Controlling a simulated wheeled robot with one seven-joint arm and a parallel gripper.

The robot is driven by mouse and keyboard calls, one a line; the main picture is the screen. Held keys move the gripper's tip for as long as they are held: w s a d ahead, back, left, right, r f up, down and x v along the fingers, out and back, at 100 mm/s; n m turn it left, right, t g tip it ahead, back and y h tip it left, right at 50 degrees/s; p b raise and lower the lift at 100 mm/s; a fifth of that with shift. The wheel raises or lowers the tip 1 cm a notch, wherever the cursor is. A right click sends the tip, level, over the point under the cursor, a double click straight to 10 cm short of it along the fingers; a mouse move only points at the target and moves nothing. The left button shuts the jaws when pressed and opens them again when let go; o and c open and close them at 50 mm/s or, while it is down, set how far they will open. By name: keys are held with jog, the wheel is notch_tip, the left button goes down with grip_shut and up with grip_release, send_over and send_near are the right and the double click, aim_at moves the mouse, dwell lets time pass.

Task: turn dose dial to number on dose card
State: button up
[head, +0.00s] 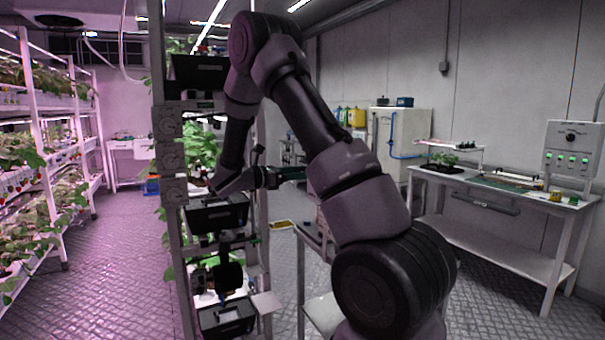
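A pale control box (557,148) stands at the back right of the bench on the right. It has a small dark round knob (570,137) near its top and rows of green lights below. The knob may be the dose dial, but its markings are too small to read. I cannot make out a dose card or a number. My gripper (292,173) is in front of the plant rack, pointing right, far from the box. Its fingers are small and dark, and I cannot tell whether they are open or hold anything.
A white bench (500,245) along the right wall holds a plant tray (445,169), a board and a small yellow item (556,196). A plant rack (180,250) with dark bins stands close in front. Open floor (480,305) lies before the bench.

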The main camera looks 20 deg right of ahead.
jog(key=shift+d, duration=0.25)
jog(key=shift+c, duration=0.3)
grip_shut()
